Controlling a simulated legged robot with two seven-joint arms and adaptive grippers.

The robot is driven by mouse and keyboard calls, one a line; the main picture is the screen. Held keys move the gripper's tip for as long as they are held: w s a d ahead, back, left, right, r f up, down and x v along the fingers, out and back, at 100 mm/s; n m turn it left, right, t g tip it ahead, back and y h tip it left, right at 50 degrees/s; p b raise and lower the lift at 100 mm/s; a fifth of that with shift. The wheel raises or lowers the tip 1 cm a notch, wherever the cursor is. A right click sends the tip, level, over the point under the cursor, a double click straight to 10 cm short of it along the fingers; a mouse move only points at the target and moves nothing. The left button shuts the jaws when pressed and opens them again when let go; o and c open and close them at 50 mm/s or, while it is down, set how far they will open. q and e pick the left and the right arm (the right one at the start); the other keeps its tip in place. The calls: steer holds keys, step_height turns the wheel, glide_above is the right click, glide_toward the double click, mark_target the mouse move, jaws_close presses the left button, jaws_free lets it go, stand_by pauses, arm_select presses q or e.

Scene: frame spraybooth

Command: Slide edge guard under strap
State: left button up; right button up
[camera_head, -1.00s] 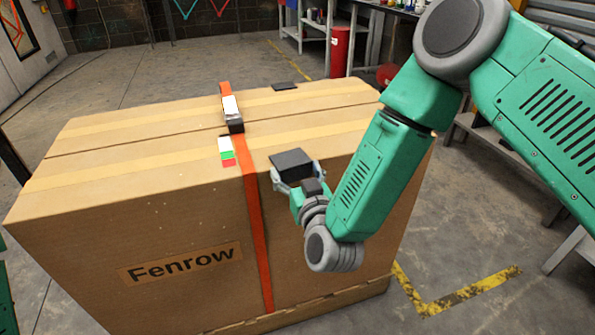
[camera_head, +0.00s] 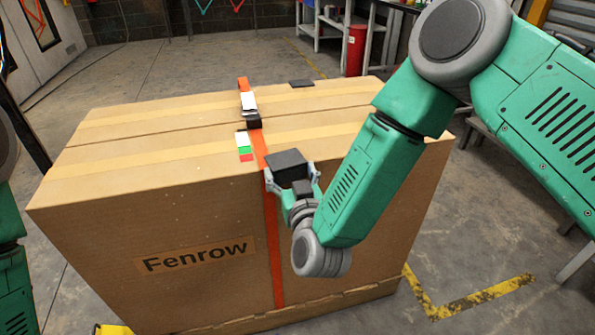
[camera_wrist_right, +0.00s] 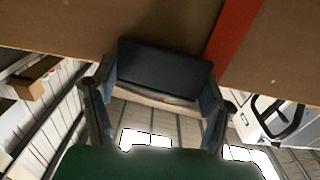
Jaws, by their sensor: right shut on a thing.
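A large cardboard box (camera_head: 190,200) has an orange strap (camera_head: 275,260) running over its top and down its front. My right gripper (camera_head: 291,181) is shut on a black edge guard (camera_head: 288,164) at the box's top front edge, just right of the strap. In the wrist view the edge guard (camera_wrist_right: 165,68) sits between both fingers, its corner beside the strap (camera_wrist_right: 234,35). I cannot tell whether any of it is under the strap. My left gripper is out of view; only part of my left arm shows at the left edge.
A buckle (camera_head: 251,112) sits on the strap on the box top, with a white, green and red label (camera_head: 244,147) beside it. Another flat black piece (camera_head: 302,83) lies at the far top edge. Floor to the right is open, with yellow marking (camera_head: 470,300).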

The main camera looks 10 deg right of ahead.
mark_target(275, 177)
steer(key=shift+a+r, duration=0.1)
steer(key=shift+a, duration=0.85)
steer(key=shift+a, duration=0.25)
steer(key=shift+a, duration=0.4)
steer(key=o, duration=1)
steer(key=shift+c, duration=0.2)
